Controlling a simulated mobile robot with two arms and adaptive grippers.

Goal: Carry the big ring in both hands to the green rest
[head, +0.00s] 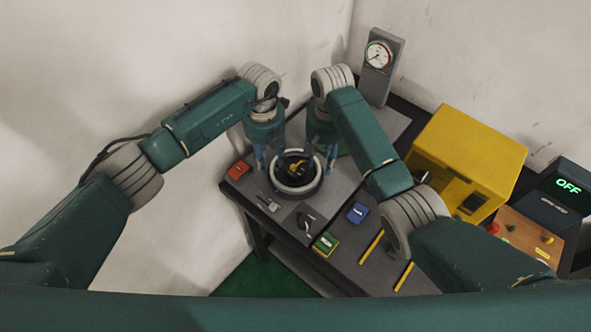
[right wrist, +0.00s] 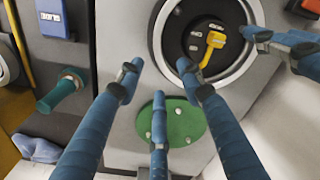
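The big ring (head: 297,190), pale-rimmed and dark-sided, lies flat on the grey table around a black centre with a yellow part. In the right wrist view the ring (right wrist: 160,38) is at the top. My left gripper (head: 270,163) is over the ring's left far side; its fingers are apart, with one tip at the rim in the right wrist view (right wrist: 268,42). My right gripper (head: 321,158) is at the ring's far right, its fingers spread with nothing between them. The green rest (right wrist: 185,128), a disc with pale studs, lies beside the ring, partly behind a right finger.
A red block (head: 237,170), a blue block (head: 357,212) and a green-yellow block (head: 325,244) lie around the ring. A yellow machine (head: 468,150) stands to the right and a dial gauge (head: 381,55) behind. Yellow strips (head: 371,247) mark the table's front right.

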